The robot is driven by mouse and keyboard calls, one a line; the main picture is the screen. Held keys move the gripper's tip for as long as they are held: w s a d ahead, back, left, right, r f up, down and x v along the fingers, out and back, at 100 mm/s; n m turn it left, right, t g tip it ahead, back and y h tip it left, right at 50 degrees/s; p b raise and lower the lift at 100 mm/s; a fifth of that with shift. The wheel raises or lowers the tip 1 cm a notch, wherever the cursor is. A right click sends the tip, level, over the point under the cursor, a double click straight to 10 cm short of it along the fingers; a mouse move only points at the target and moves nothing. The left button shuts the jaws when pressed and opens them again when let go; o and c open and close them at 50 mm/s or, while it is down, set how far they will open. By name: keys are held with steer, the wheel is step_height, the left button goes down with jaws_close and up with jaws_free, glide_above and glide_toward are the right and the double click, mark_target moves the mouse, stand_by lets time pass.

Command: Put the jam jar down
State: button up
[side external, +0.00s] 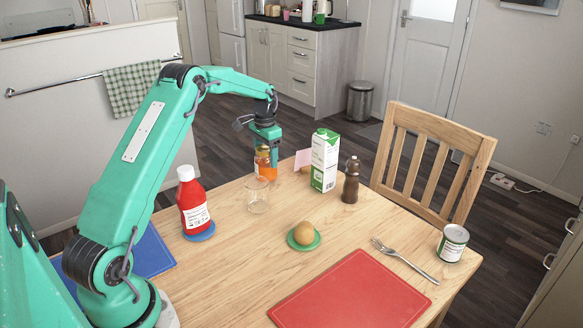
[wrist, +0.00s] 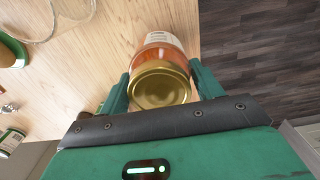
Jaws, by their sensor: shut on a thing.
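The jam jar (side external: 265,167) is orange-red with a pale label. Its gold lid (wrist: 160,86) faces the camera in the wrist view, and the label shows beyond it. My gripper (side external: 267,150) is shut on the jar from above, with one finger on each side in the wrist view (wrist: 158,82). The jar looks upright near the far left edge of the wooden table (side external: 340,225). I cannot tell whether its base touches the table.
A clear glass (side external: 257,197) and a red sauce bottle (side external: 191,198) stand in front of the jar. The table's middle has bare room.

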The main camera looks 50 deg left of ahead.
steer(key=shift+f, duration=0.6)
steer(key=shift+f, duration=0.15)
steer(key=o, duration=1.3)
step_height(320, 180, up, 12)
steer(key=shift+r, duration=0.15)
